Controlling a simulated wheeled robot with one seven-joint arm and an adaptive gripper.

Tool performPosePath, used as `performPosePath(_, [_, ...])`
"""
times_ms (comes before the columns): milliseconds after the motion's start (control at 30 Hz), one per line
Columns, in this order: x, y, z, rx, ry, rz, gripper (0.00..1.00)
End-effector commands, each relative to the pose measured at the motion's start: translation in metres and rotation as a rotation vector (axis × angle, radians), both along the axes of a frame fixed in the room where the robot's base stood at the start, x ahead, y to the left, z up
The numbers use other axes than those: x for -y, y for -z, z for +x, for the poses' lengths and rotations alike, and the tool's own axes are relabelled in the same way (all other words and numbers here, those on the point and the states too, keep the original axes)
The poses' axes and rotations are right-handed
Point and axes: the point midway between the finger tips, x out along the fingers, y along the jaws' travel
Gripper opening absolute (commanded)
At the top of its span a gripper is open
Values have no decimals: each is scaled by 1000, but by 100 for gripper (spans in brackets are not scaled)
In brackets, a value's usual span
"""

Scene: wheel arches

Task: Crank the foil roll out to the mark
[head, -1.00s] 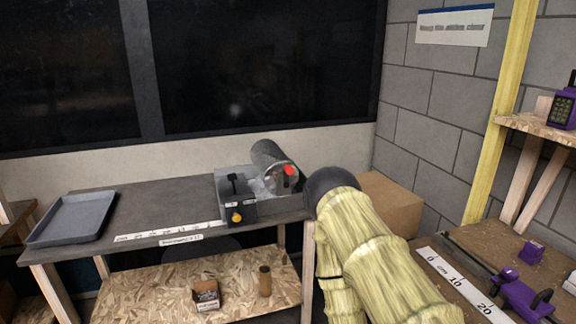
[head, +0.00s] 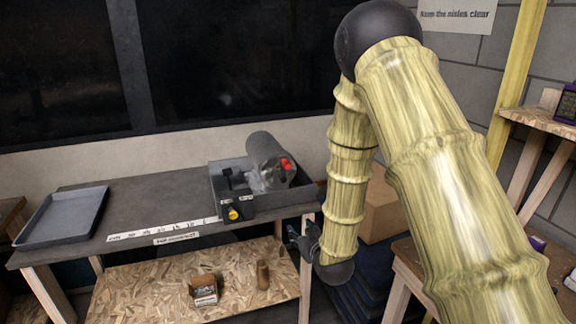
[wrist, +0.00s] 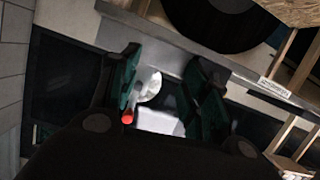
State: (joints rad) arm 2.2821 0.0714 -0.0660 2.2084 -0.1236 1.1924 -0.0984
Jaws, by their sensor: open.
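The grey foil roll (head: 265,148) lies in an open grey box (head: 311,193) at the bench's right end. A red crank knob (head: 286,164) shows at the roll's near end. A printed scale strip (head: 162,229) runs along the bench's front edge, left of the box. My gripper (head: 297,238) is low, beside the bench's right front leg, below and apart from the knob. In the wrist view my gripper (wrist: 165,72) is open and empty. The red knob (wrist: 127,117) shows near the left finger, and the roll's pale round end (wrist: 148,86) lies beyond, between the fingers.
A black box with a yellow knob (head: 233,213) stands at the grey box's front left. A grey tray (head: 62,216) lies at the bench's left end. A small carton (head: 203,290) and a brown cylinder (head: 262,274) stand on the lower shelf. The bench middle is clear.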

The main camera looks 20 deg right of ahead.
Motion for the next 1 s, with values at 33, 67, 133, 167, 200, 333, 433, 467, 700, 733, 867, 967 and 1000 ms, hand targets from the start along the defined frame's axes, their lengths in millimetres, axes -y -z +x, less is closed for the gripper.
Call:
performPosePath(33, [2,-33,15,70,-4,-8,46])
performPosePath(67, [3,-49,22,104,-6,-12,46])
performPosePath(133, [6,-83,35,177,-11,-21,46])
performPosePath(167, [7,-96,39,205,-12,-24,46])
performPosePath(200, [8,-109,44,234,-13,-27,46])
performPosePath(333, [9,-138,52,294,-18,-36,46])
performPosePath(433, [10,-145,57,310,-19,-38,46])
performPosePath(467, [10,-146,59,312,-19,-38,46])
performPosePath(700, [8,-147,89,311,-19,-38,46])
performPosePath(733, [8,-147,94,311,-19,-38,46])
performPosePath(867, [7,-146,116,310,-19,-38,46])
performPosePath(967, [7,-146,131,309,-19,-39,46])
performPosePath(1000, [7,-146,136,310,-19,-38,46])
